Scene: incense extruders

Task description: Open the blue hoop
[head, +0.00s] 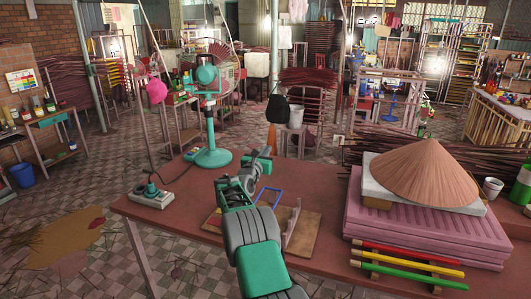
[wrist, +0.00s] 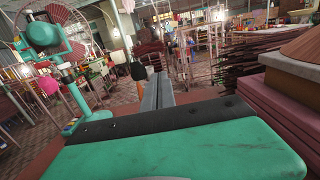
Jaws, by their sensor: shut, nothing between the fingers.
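The blue hoop (head: 267,197) is a thin blue rectangular loop in the middle of the head view. It stands out from a wooden board (head: 300,237) on the reddish table. My arm hides part of the board. My gripper (head: 256,166) is left of and above the hoop in the head view, apart from it. The grey fingers (wrist: 158,91) are together and empty in the wrist view, pointing away over the table. The wrist view does not show the hoop.
A green fan (head: 212,157) and a power strip (head: 151,198) are at the table's left. Purple stacked slabs (head: 415,222) carry a straw hat (head: 422,172) on the right. Coloured sticks (head: 405,267) lie in front.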

